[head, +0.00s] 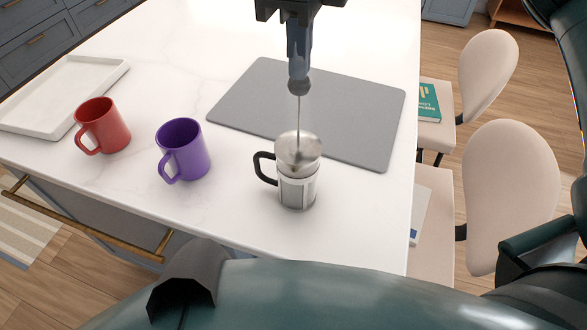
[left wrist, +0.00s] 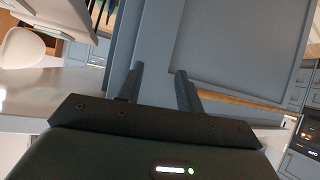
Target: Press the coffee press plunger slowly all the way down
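The coffee press (head: 298,190) stands upright near the front of the white counter, with a metal frame, round lid and black handle pointing left. Its thin plunger rod rises well above the lid to a dark round knob (head: 299,88). My right gripper (head: 299,78) hangs pointing down, fingers together, with the tips right over the knob and seemingly touching it. Exact contact is hard to tell. My left gripper (left wrist: 159,69) shows in the left wrist view with fingers apart and nothing between them, in front of a blue-grey cabinet front.
A purple mug (head: 183,150) and a red mug (head: 103,125) stand left of the press. A white tray (head: 62,95) lies at far left. A grey mat (head: 240,105) lies behind the press. Pale chairs (head: 510,190) stand beyond the counter's right edge.

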